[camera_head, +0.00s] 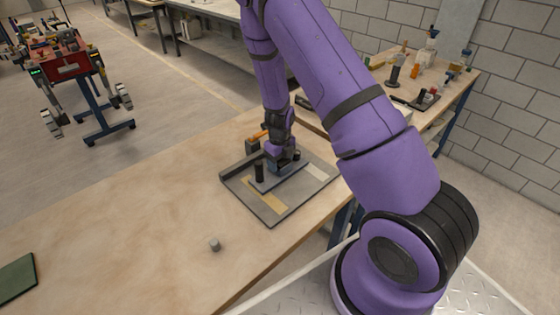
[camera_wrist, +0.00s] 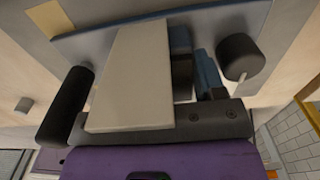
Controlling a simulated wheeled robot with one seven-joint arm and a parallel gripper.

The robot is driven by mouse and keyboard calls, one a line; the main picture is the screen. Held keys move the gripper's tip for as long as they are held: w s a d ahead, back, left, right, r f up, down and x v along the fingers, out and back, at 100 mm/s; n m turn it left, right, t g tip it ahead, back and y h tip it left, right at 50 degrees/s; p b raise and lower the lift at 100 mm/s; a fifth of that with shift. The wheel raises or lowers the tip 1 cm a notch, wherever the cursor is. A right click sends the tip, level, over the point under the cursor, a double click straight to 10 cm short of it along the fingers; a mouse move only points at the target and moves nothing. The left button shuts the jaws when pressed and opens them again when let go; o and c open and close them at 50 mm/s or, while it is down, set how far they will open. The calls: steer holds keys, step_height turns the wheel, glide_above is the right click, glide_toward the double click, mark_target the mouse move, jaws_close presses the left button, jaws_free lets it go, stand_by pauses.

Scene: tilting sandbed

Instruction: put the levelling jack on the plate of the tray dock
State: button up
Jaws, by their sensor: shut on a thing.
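The tray dock (camera_head: 277,214) is a grey plate with a raised edge, lying on the wooden bench; a yellow strip and a pale strip mark it. My gripper (camera_head: 283,162) points down over it, shut on the levelling jack (camera_head: 272,180). The jack shows as a flat blue-grey base with dark upright parts. In the wrist view its base (camera_wrist: 80,42) lies beyond a pale block, with a black cylinder (camera_wrist: 65,105) at left and a dark knob (camera_wrist: 240,57) at right. The jack is low over the plate; I cannot tell whether it touches. The fingers are mostly hidden.
A small grey cylinder (camera_head: 215,245) stands on the bench in front of the dock. A dark block (camera_head: 252,146) with an orange piece is behind it. A green pad (camera_head: 17,278) lies at far left. The bench's left part is largely clear. A cluttered second table (camera_head: 455,95) is at right.

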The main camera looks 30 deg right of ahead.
steer(key=shift+f, duration=0.1)
steer(key=o, duration=1.6)
steer(key=shift+o, duration=0.2)
